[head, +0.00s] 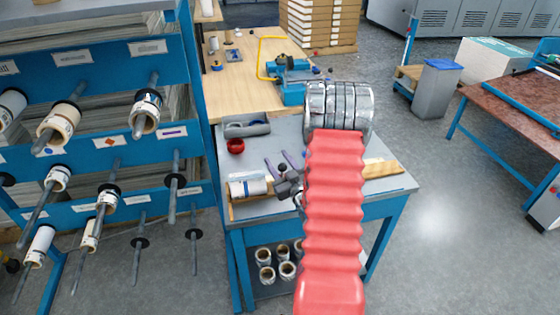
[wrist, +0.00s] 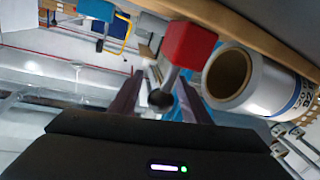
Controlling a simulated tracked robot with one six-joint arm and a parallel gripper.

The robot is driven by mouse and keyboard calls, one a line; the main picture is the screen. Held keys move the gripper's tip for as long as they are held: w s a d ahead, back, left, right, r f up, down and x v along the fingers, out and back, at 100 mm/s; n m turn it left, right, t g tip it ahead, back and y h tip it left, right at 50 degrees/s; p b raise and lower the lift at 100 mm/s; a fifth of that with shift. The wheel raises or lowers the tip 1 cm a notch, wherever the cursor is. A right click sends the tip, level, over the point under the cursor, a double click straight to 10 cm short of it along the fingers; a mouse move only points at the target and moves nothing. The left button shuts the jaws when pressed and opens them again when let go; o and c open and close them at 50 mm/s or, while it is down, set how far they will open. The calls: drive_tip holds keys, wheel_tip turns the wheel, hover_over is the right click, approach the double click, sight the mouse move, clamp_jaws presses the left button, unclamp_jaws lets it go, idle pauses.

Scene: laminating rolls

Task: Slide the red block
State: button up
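A red block (wrist: 188,45) shows in the wrist view, beyond my fingers and toward the right one. In the head view my gripper (head: 282,158) is over the grey worktable (head: 205,150), left of my red arm sleeve.
A white roll (wrist: 235,82) lies right beside the block; a white roll (head: 247,188) also shows on the table. A blue roll rack (head: 100,120) stands left.

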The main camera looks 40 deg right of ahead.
drive_tip(key=shift+s, duration=0.2)
drive_tip(key=v, duration=1.3)
drive_tip(key=shift+s+a, duration=0.1)
drive_tip(key=shift+s, duration=0.1)
drive_tip(key=shift+c, duration=0.3)
